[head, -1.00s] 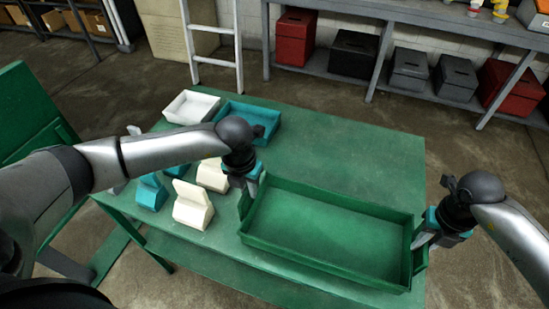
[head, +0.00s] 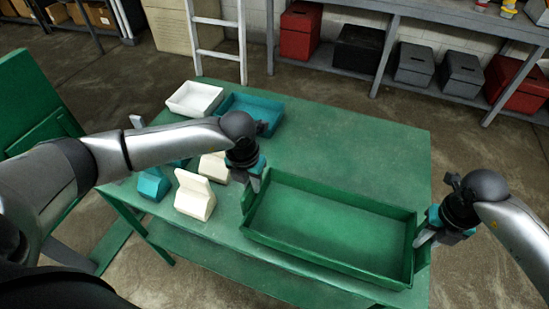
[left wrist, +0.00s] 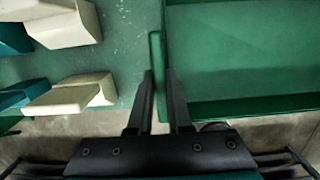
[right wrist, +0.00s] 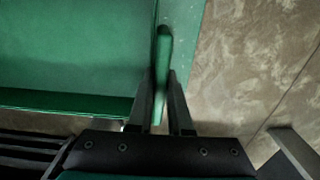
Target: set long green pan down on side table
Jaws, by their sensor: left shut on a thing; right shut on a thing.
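The long green pan (head: 330,228) is a shallow rectangular tray at the front right of the green side table (head: 350,150). It looks level and at or very close to the tabletop; I cannot tell whether its underside touches. My left gripper (head: 251,182) is shut on the upright handle at the pan's left end, which shows between the fingers in the left wrist view (left wrist: 159,95). My right gripper (head: 428,236) is shut on the handle at the right end, seen between the fingers in the right wrist view (right wrist: 161,90). The pan is empty.
Cream blocks (head: 194,195) and teal blocks (head: 153,184) stand left of the pan. A white bin (head: 195,99) and a teal bin (head: 250,110) sit at the table's back left. The table's back right is clear. A shelf with boxes (head: 414,62) stands behind.

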